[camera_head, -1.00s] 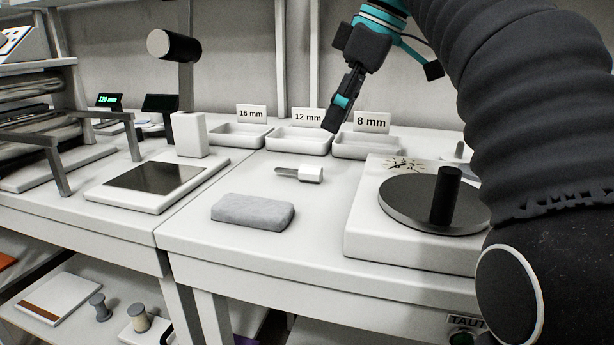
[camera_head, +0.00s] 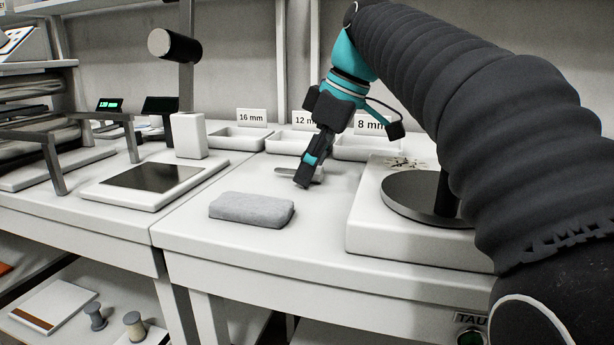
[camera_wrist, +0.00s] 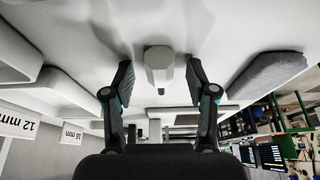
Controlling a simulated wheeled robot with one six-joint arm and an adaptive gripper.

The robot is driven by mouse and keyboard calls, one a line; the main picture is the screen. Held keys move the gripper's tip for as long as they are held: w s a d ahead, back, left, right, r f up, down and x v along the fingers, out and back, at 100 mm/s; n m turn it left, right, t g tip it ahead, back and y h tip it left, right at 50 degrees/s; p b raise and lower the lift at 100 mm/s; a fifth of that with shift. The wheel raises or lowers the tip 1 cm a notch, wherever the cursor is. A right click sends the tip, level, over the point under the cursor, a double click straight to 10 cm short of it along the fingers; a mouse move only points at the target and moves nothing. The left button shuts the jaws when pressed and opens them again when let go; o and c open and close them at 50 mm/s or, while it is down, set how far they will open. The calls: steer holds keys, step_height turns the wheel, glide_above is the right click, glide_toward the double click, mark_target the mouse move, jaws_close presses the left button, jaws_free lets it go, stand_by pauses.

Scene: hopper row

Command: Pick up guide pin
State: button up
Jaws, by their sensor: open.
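The guide pin lies on the white worktop, with a pale blocky head and a thin grey shaft. In the head view my gripper hides much of it, and the shaft (camera_head: 283,170) shows to the left of the fingers. In the wrist view its head (camera_wrist: 159,56) appears between the two fingertips, with a gap on both sides. My gripper (camera_head: 303,184) is open and points down over the pin; its spread fingers also show in the wrist view (camera_wrist: 159,72). I see no contact with the pin.
A grey cloth-like block (camera_head: 252,209) lies at the front left. A white base with a dark turntable (camera_head: 412,200) and post stands on the right. Trays with size cards, such as the 16 mm tray (camera_head: 238,140), line the back. A flat plate stand (camera_head: 150,180) is on the left.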

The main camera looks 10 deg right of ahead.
jaws_close()
step_height(320, 180, up, 4)
steer(key=shift+r+p, duration=0.2)
steer(key=shift+p, duration=0.6)
steer(key=s+a+r, duration=0.1)
steer(key=s+r, duration=0.5)
steer(key=s, duration=0.5)
steer(key=shift+s+a+r, duration=0.3)
steer(key=shift+a+r, duration=0.05)
steer(key=shift+a, duration=0.05)
steer(key=c, duration=1)
jaws_free()
jaws_close()
